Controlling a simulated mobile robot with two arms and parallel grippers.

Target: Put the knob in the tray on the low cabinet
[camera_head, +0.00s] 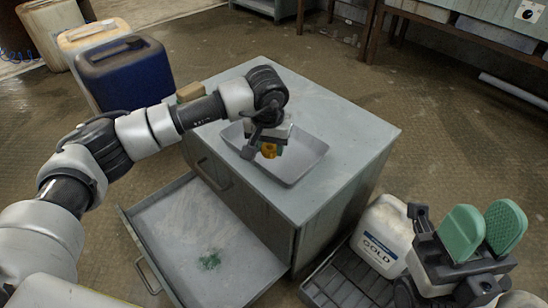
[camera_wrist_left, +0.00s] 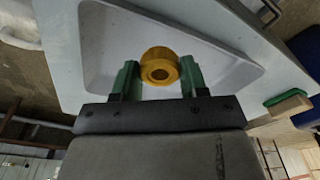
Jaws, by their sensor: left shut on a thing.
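The knob (camera_head: 268,151) is a small orange-yellow ring-like piece. My left gripper (camera_head: 267,144) is shut on it and holds it over the grey tray (camera_head: 308,160). In the left wrist view the knob (camera_wrist_left: 160,62) sits between the two green fingers, its dark hole facing the camera, with the tray (camera_wrist_left: 228,70) behind it. I cannot tell how high the knob is above the tray floor. The tray lies on top of the low cabinet (camera_head: 365,128). My right gripper (camera_head: 484,230) is at lower right, its green pads apart and nothing between them.
A brown and green block (camera_head: 189,92) lies at the cabinet's back left edge. The cabinet's drawer (camera_head: 175,235) is pulled out, with a green scrap inside. A blue canister (camera_head: 127,75) stands at the left, a white jug (camera_head: 382,235) at lower right. The cabinet top right of the tray is clear.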

